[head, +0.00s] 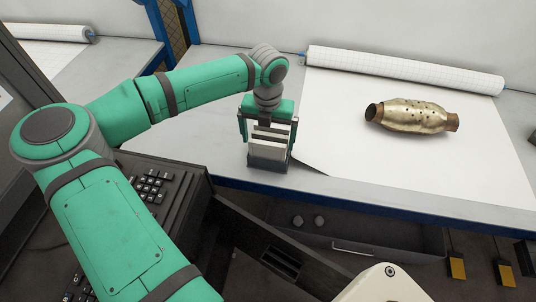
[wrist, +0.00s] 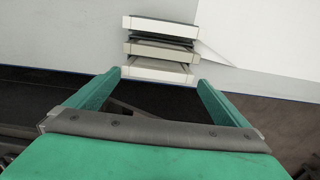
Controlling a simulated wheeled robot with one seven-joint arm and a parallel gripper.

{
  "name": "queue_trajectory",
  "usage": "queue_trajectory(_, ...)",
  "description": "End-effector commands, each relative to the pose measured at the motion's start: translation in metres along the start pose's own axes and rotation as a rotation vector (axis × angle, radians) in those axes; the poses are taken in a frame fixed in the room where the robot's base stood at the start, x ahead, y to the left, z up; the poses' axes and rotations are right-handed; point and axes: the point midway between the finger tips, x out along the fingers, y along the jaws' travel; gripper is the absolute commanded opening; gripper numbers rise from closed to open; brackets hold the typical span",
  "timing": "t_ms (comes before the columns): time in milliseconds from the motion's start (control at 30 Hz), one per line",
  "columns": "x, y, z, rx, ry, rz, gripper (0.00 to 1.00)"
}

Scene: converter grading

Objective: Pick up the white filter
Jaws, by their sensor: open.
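A small stack of pale, flat filter-like slabs stands on the table below my gripper (head: 268,126), in a dark holder (head: 268,164). In the wrist view the slabs lie one behind another: a white far one (wrist: 160,26), a greyish middle one (wrist: 160,50) and a white near one (wrist: 157,70). I cannot tell for sure which is the white filter. My gripper (wrist: 158,78) is open, its green fingers to the left and right of the near slab's ends. Whether they touch it is unclear. The fingers partly hide the stack in the head view.
A brass-coloured converter (head: 412,117) lies on white paper to the right, before a paper roll (head: 403,69). An open drawer (head: 345,235) sits below the table's front edge. A keyboard-like panel (head: 155,185) is at left.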

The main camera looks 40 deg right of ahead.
Motion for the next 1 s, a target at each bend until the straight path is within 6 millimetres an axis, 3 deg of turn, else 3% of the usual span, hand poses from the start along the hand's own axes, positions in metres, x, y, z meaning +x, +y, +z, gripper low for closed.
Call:
queue_trajectory(433, 0.052, 0.002, -0.003, -0.004, 0.008, -0.004, 1.0)
queue_trajectory(700, 0.057, 0.002, -0.002, -0.003, 0.006, -0.003, 1.0)
queue_trajectory(833, 0.057, 0.001, -0.002, -0.003, 0.006, -0.003, 0.71)
queue_trajectory(1000, 0.057, 0.001, -0.002, -0.003, 0.006, -0.003, 0.72)
